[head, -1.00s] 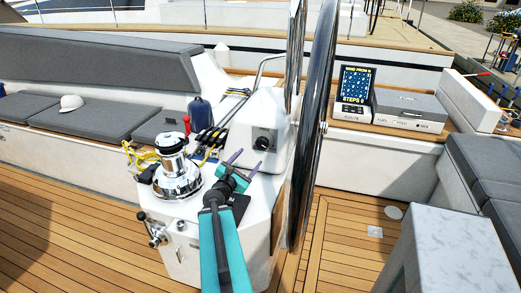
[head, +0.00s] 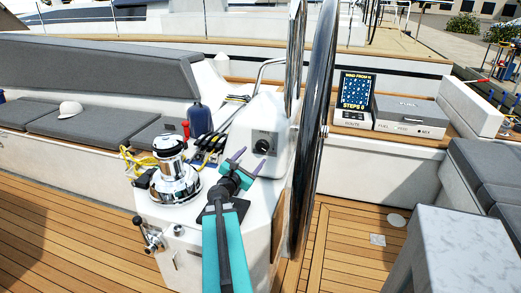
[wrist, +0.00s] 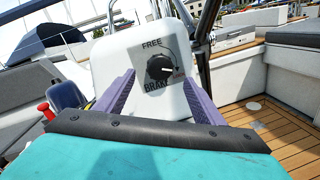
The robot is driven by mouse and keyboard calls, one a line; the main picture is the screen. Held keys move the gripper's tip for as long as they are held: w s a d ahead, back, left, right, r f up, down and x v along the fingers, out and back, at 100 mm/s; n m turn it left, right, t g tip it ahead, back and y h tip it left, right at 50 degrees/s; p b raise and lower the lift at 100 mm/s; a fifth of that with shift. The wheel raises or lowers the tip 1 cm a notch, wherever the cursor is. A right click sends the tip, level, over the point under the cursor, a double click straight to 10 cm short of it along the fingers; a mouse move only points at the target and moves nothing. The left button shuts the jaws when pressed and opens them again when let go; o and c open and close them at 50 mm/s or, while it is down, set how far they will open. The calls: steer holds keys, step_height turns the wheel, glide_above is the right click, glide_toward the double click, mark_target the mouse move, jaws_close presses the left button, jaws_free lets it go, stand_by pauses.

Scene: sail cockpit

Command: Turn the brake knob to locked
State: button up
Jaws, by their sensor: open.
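The brake knob (head: 262,146) is a black round knob on a grey plate on the face of a white pedestal box (head: 277,115). In the wrist view the knob (wrist: 159,68) shows between my fingers, with "FREE" above it and "BRAKE" below. A light mark on the knob points to the right; the small lettering there is unreadable. My gripper (head: 250,160) is open and empty, with two purple fingers pointing at the plate. In the wrist view my gripper (wrist: 160,88) has one finger on each side of the knob, apart from it.
A chrome winch (head: 175,180) with yellow rope stands left of my arm. A large dark steering wheel (head: 313,120) rises close on the right of the box. Open teak floor (head: 60,225) is at left.

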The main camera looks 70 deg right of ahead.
mark_target(261, 147)
steer(key=shift+s+d+p, duration=0.2)
steer(key=shift+d+p, duration=0.2)
steer(key=shift+d, duration=1.75)
steer(key=shift+s+d+p, duration=0.15)
steer(key=shift+d+p, duration=0.25)
steer(key=shift+d, duration=1.75)
steer(key=c, duration=1)
